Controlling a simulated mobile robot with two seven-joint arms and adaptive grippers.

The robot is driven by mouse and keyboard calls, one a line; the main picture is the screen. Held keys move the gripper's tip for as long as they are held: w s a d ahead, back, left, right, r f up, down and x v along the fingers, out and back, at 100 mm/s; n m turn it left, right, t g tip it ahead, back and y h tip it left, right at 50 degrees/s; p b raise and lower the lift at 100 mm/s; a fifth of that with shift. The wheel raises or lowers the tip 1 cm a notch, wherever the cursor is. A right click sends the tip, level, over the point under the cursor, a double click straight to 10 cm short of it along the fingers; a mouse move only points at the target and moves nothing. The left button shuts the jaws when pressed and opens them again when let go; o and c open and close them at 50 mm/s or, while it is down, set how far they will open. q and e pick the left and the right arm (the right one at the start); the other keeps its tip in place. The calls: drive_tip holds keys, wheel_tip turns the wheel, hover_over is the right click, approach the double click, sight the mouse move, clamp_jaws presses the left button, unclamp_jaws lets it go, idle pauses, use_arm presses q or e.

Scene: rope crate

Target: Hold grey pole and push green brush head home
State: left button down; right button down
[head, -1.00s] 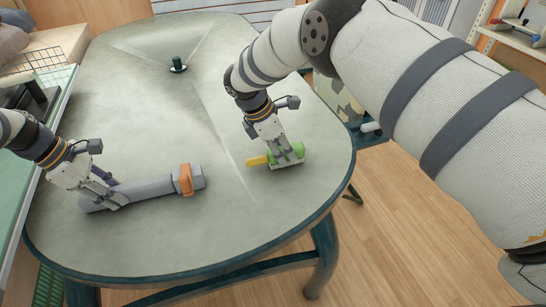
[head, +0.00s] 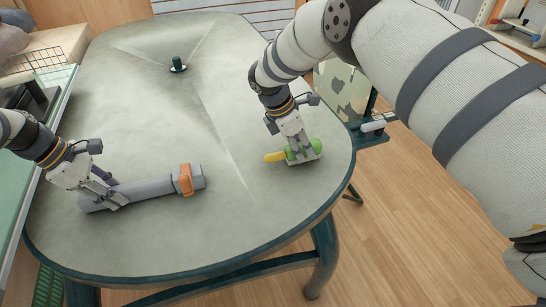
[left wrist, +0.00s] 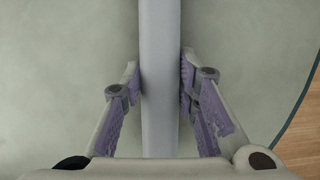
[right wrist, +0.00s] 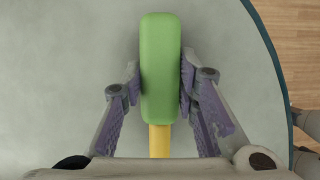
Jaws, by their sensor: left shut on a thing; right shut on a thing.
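The grey pole (head: 150,186) lies on the table at the left, with an orange collar (head: 186,180) near its right end. My left gripper (head: 110,199) is shut on the pole near its left end; the pole also shows between the fingers in the left wrist view (left wrist: 160,70). The green brush head (head: 314,146) has a yellow stub (head: 274,157) pointing left toward the pole. My right gripper (head: 300,154) is shut on the green part, which runs between its fingers in the right wrist view (right wrist: 160,65). A clear gap separates the stub from the pole's collar end.
The pale oval table (head: 130,110) has a dark green rim and is bare between the two parts. A small dark post (head: 177,64) stands at its far side. A camouflage-patterned box (head: 341,95) is beyond the right edge.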

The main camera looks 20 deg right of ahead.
use_arm(q)
drive_tip(key=shift+s+f, duration=0.15)
drive_tip(key=shift+f, duration=0.1)
drive_tip(key=c, duration=1.2)
unclamp_jaws()
drive_tip(key=v, duration=1.2)
drive_tip(key=shift+r, duration=0.1)
